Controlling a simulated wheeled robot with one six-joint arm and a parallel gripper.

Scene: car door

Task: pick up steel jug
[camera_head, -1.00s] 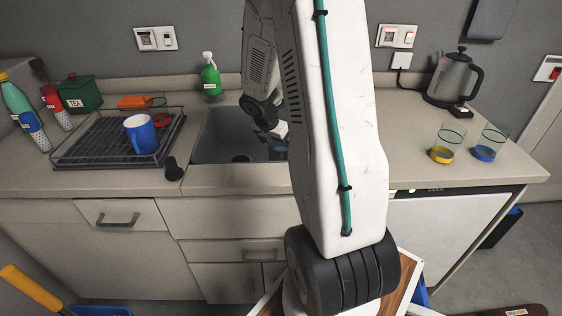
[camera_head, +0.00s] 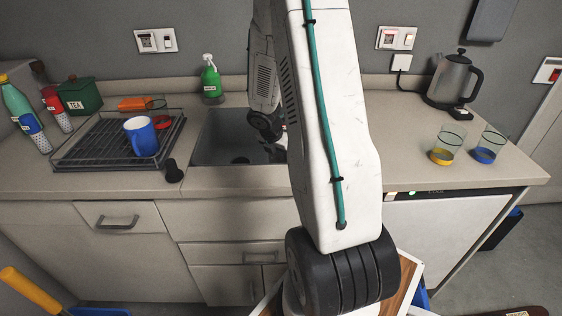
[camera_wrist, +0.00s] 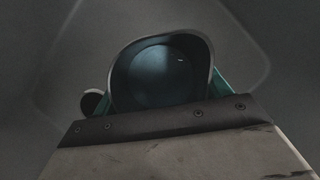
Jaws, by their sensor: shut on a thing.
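The steel jug (camera_wrist: 160,75) shows in the wrist view from above, with its open mouth, pale rim and dark inside toward me. Teal finger parts of my gripper (camera_wrist: 164,84) show on both sides of it, and the gripper is shut on the jug. The grey basin around it is the sink (camera_head: 215,145). In the head view my arm stands in front of the sink's right part, and the jug cannot be made out there. The jug's base is hidden, so I cannot tell whether it touches the sink floor.
Left of the sink is a black drying rack (camera_head: 85,160) with a blue mug (camera_head: 143,137). A green soap bottle (camera_head: 210,77) stands behind the sink. On the right are a kettle (camera_head: 452,80) and two glasses (camera_head: 447,145). A round drain (camera_wrist: 95,102) lies beside the jug.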

